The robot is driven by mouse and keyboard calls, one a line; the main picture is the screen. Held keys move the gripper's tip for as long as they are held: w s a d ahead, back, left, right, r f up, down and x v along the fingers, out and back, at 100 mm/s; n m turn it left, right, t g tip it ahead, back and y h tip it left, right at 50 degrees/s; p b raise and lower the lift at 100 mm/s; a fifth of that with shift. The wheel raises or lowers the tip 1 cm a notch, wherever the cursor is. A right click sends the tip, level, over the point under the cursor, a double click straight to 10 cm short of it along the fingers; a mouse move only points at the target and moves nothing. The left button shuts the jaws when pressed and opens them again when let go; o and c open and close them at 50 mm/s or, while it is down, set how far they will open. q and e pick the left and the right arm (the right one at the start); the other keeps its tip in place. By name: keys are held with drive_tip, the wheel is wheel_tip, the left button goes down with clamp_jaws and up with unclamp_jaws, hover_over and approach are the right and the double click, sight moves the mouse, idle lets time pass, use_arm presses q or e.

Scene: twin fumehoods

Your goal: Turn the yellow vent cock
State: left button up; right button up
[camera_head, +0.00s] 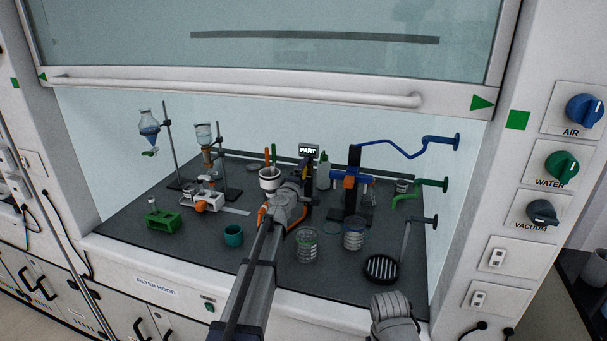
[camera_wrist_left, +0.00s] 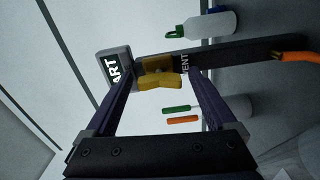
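The yellow vent cock (camera_wrist_left: 160,78) shows in the left wrist view as a small yellow handle on a dark bar, beside a label that reads "VENT". My left gripper (camera_wrist_left: 163,80) is open, with one dark finger on each side of the cock. I cannot tell whether either finger touches it. In the head view my left gripper (camera_head: 304,190) reaches into the hood at a dark upright post, and the arm and gripper mostly hide the cock there. A grey part of my right arm shows at the bottom of the head view, with no fingers visible.
A "PART" sign (camera_head: 308,151) tops the post. The raised sash (camera_head: 240,90) hangs above.

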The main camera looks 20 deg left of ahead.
use_arm(q)
drive_tip(key=s, duration=0.7)
drive_tip(key=shift+s+a, duration=0.15)
drive_tip(key=shift+s, duration=0.25)
